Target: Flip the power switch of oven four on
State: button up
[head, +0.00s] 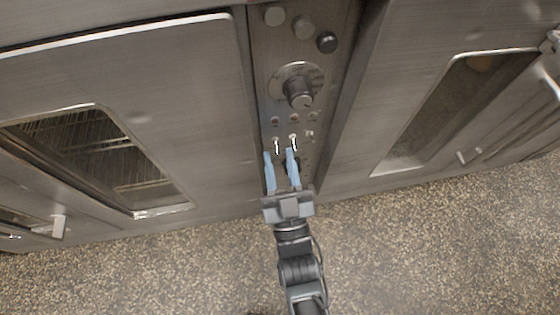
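The control panel (268,70) is a narrow steel strip between two oven doors. Two small bright toggle switches stand side by side low on it, the left switch (276,145) and the right switch (293,142). No label that I can read tells which oven or which switch is which, and I cannot tell their on or off position. My gripper (279,154) has two blue fingers spread apart with nothing between them. The fingertips lie just below the switches in the picture. Whether a finger touches a switch cannot be told.
A large dial (299,93) and several round knobs sit higher on the panel. The left oven door (200,80) and right oven door (420,60) have windows and flank the panel. The speckled floor (150,280) in front is clear.

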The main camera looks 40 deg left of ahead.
grip_shut()
dwell(0.3)
